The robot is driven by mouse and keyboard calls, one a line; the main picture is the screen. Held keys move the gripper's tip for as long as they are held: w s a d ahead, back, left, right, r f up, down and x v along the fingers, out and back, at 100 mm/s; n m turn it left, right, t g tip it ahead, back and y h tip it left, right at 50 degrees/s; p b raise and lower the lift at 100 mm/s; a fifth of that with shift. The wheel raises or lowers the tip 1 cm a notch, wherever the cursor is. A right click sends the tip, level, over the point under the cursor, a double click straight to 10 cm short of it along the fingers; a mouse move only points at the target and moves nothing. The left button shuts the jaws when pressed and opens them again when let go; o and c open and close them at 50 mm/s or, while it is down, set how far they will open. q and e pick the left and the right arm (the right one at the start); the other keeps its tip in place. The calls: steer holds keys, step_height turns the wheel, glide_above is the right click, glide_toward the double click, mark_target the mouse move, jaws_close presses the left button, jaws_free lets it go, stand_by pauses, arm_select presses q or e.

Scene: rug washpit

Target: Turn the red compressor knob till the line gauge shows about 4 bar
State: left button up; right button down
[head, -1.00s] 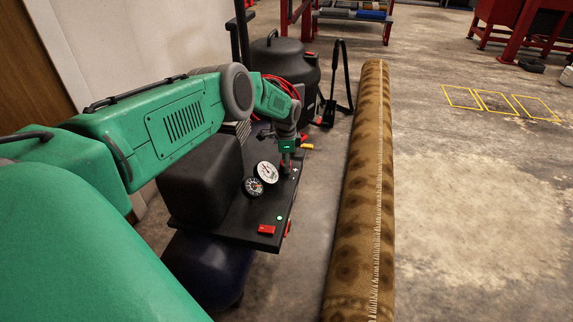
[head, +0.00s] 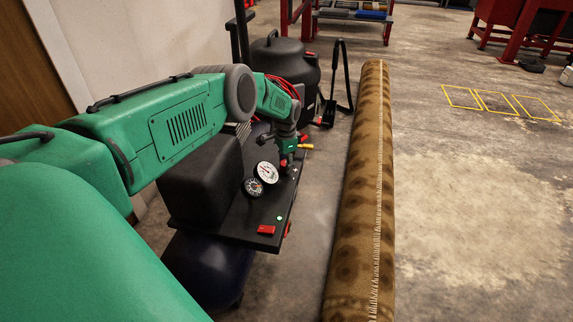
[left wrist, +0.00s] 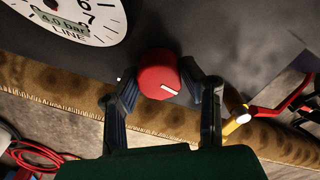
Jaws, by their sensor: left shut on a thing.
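The red compressor knob (left wrist: 158,72) has a white pointer mark and sits between the two fingers of my left gripper (left wrist: 158,88), which is shut on it. In the head view my left gripper (head: 285,161) reaches down to the compressor's black top plate, beside the gauges. The white line gauge (left wrist: 100,22) is partly cut off in the left wrist view; its display reads 4.0 bar above the word LINE. It also shows in the head view (head: 266,172), where its reading is too small to tell. My right gripper is out of view.
A smaller dark gauge (head: 253,187) and a red switch (head: 266,230) sit on the compressor top. A yellow-handled red lever (left wrist: 238,118) is close by my gripper. A rolled brown rug (head: 357,200) lies along the right side. The floor beyond is mostly clear.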

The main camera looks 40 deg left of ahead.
mark_target(284, 162)
arm_select(q)
steer(key=o, duration=1.1)
steer(key=shift+s+a+f, duration=0.1)
steer(key=shift+s+a, duration=0.05)
steer(key=shift+a, duration=0.15)
steer(key=shift+o, duration=0.2)
steer(key=shift+d+r, duration=0.1)
steer(key=shift+r, duration=0.35)
step_height(284, 162, up, 11)
steer(key=shift+f, duration=0.15)
